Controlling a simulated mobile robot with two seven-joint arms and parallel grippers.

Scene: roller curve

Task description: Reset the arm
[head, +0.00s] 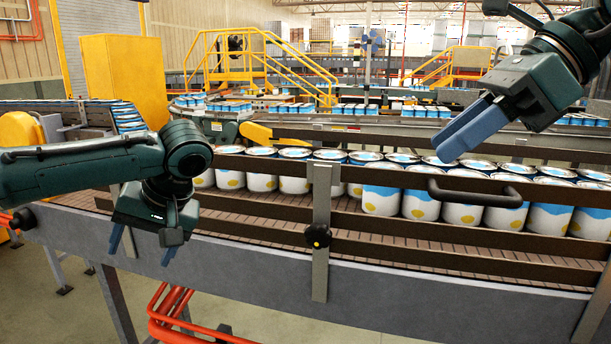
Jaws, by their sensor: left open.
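My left gripper (142,250) is at the left of the head view, pointing down in front of the conveyor's near side. Its two blue fingers are spread apart with nothing between them. My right gripper (447,153) comes in from the upper right, pointing down and left above the cans. Its blue fingers overlap from this angle, so the gap between them cannot be judged. No object shows in it. Both arms are only partly in view.
A conveyor (270,275) with brown guide rails crosses the scene. Several white, blue and yellow cans (380,195) stand upright on it. A dark handle (475,194) and a black knob (318,236) stick out. Yellow stair rails (262,60) stand behind.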

